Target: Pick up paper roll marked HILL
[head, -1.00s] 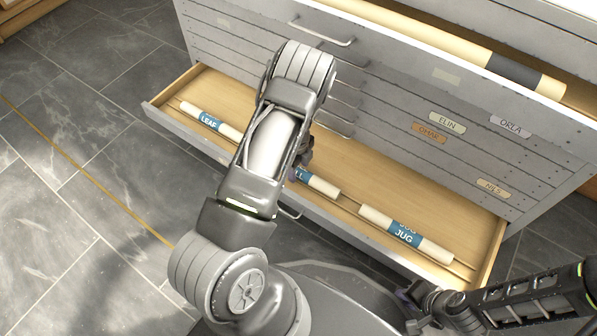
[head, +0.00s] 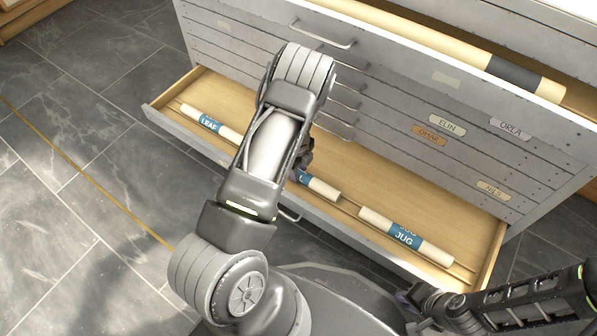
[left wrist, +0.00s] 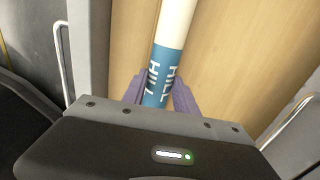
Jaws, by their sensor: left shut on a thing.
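The paper roll marked HILL is cream with a blue label band (left wrist: 160,75), seen in the left wrist view between the purple fingers of my left gripper (left wrist: 160,92). My left gripper is shut on the roll at its label. In the head view my left arm hides most of the HILL roll, and only its right end (head: 322,187) and a bit of blue label show, in the open bottom drawer (head: 440,192). My right gripper (head: 415,300) is at the lower right, outside the drawer; its fingers are too unclear to judge.
A roll marked LEAF (head: 208,123) lies left in the same drawer, and a roll marked JUG (head: 405,236) lies right. Above, an open drawer holds a long cream roll (head: 440,40) with a dark band. The cabinet front carries name tags and metal handles.

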